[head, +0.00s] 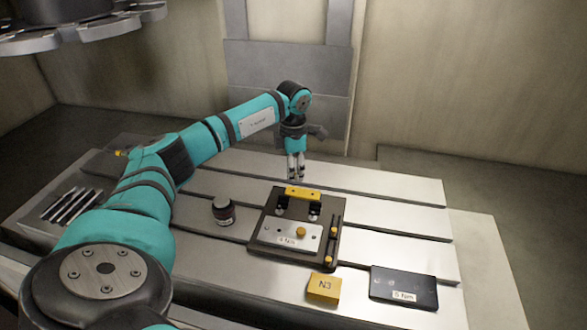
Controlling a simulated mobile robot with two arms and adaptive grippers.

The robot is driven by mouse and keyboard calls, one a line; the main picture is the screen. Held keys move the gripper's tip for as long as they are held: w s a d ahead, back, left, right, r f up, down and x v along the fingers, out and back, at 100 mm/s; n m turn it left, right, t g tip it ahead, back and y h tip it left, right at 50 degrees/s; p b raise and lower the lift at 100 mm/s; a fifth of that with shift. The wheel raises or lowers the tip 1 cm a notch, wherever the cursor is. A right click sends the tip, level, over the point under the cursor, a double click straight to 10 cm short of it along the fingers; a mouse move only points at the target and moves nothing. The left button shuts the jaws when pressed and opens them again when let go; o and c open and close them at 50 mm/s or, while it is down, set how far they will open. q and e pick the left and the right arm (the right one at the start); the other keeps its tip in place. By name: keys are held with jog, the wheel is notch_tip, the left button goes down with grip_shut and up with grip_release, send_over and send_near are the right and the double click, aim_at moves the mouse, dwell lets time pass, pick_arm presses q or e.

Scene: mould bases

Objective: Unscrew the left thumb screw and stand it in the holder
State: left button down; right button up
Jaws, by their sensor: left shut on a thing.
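The dark mould base (258,231) lies on the slotted table and bears a silver plate (283,236) with a torque label. One yellow thumb screw (301,231) sits at the plate's right side. At the plate's left side there is only a small dark spot and no yellow head. A narrow dark holder strip (334,245) with small yellow spots runs along the base's right side. My left gripper (296,179) points down, just above and behind the yellow bar (303,193). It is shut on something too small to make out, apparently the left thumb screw. My right gripper is out of view.
Black clamps stand under the yellow bar. A round dark jar (223,210) stands left of the base. A yellow N3 block (323,288) and a black labelled box (404,287) lie in front. The table's back right is clear.

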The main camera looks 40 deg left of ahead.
aim_at(293, 191)
pick_arm(q)
jog(key=shift+f, duration=0.75)
jog(key=shift+f, duration=0.1)
jog(key=shift+f, duration=0.4)
dwell(0.8)
jog(key=shift+f+b, duration=0.15)
jog(key=shift+b, duration=0.15)
jog(key=shift+f+b, duration=0.55)
jog(key=shift+f, duration=0.3)
